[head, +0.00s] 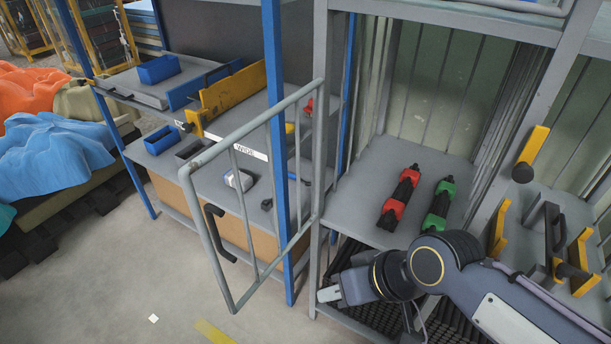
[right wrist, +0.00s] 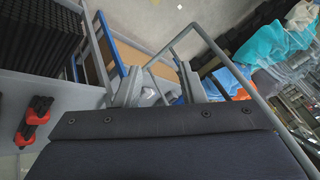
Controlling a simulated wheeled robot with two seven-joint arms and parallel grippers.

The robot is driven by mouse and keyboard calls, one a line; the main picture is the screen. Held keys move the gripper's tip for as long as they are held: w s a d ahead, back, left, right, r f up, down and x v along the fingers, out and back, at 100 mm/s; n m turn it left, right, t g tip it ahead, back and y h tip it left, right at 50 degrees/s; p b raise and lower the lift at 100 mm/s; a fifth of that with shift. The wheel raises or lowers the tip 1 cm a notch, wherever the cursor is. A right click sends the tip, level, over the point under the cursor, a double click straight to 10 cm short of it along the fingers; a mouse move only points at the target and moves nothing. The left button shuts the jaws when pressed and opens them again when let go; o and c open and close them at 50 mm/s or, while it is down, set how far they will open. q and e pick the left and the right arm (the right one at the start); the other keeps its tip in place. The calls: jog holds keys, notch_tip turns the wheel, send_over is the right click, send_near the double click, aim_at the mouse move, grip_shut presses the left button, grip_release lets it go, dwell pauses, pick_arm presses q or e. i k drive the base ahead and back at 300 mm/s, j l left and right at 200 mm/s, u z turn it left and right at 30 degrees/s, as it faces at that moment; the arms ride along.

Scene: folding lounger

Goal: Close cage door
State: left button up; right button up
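The cage door (head: 222,258) is a grey tube frame with thin upright bars and a black handle (head: 215,222). In the head view it stands swung open to the left of the cage (head: 345,215). Its frame also shows in the right wrist view (right wrist: 238,75), past the fingers. My right gripper (head: 328,295) is low by the cage's front left post, to the right of the door. In the right wrist view its two fingers (right wrist: 160,85) are apart with nothing seen between them. I cannot tell whether it touches the door. My left gripper is not in view.
Red (head: 400,200) and green (head: 439,205) black-ended objects lie on the cage shelf. A blue-posted shelf (head: 289,240) with bins and a yellow bar (head: 233,92) stands behind the door. Yellow-and-black tools (head: 553,235) are at right. Floor (head: 110,285) at lower left is mostly clear.

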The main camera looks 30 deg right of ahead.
aim_at(185, 172)
jog(key=i+j+z, duration=0.15)
jog(key=z, duration=0.3)
jog(key=i+j+z, duration=0.2)
jog(key=z, duration=0.25)
jog(key=i+j+z, duration=0.1)
jog(key=j+z, duration=0.35)
jog(key=i+j+z, duration=0.1)
jog(key=j+z, duration=0.15)
jog(key=z, duration=0.2)
jog(key=j+z, duration=0.45)
jog(key=l, duration=0.1)
